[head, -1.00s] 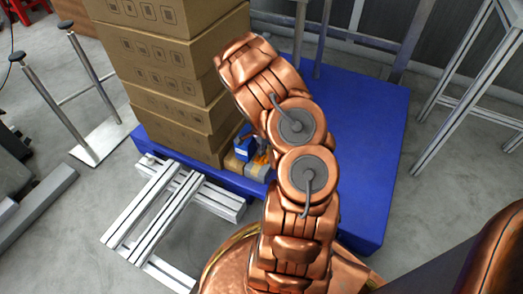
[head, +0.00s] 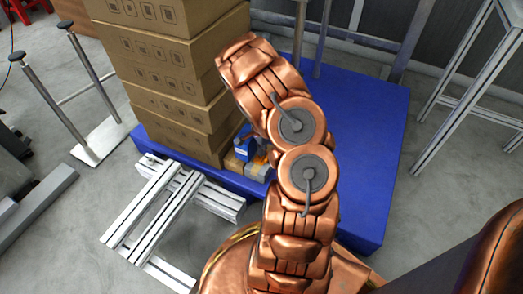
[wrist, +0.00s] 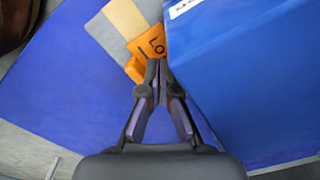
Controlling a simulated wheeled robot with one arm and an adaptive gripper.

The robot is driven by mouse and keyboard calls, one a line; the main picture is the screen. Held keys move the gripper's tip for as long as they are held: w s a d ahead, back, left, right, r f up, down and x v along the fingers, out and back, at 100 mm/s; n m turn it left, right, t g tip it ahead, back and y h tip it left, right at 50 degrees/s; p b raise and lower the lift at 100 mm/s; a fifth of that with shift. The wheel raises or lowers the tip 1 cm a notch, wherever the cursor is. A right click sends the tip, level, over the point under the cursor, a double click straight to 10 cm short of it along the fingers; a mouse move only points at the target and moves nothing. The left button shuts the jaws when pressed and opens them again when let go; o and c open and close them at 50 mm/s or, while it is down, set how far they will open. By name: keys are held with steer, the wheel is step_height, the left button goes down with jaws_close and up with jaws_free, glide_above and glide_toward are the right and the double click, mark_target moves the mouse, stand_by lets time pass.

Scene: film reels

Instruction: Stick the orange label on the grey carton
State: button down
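The orange label (wrist: 150,44), with dark letters, is at the fingertips of my gripper (wrist: 157,68) in the wrist view. The fingers come together at its lower edge and appear shut on it. The grey carton (wrist: 104,36) with a tan strip lies just beyond, partly covered by the label. Whether the label touches the carton or is stuck to it, I cannot tell. In the head view the carton (head: 257,170) sits small at the blue platform's near edge, with orange showing on it. My arm hides the gripper there.
A blue box (wrist: 240,60) with a white sticker stands close on the right of my fingers. A stack of brown boxes (head: 180,85) rises behind and left of the carton. The blue platform (head: 365,150) is bare on the right. A metal frame (head: 165,215) lies in front.

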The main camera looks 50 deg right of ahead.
steer(key=shift+f, duration=0.5)
stand_by(0.5)
steer(key=shift+r, duration=0.1)
stand_by(0.3)
steer(key=shift+r+p, duration=1.3)
steer(key=shift+r, duration=1.65)
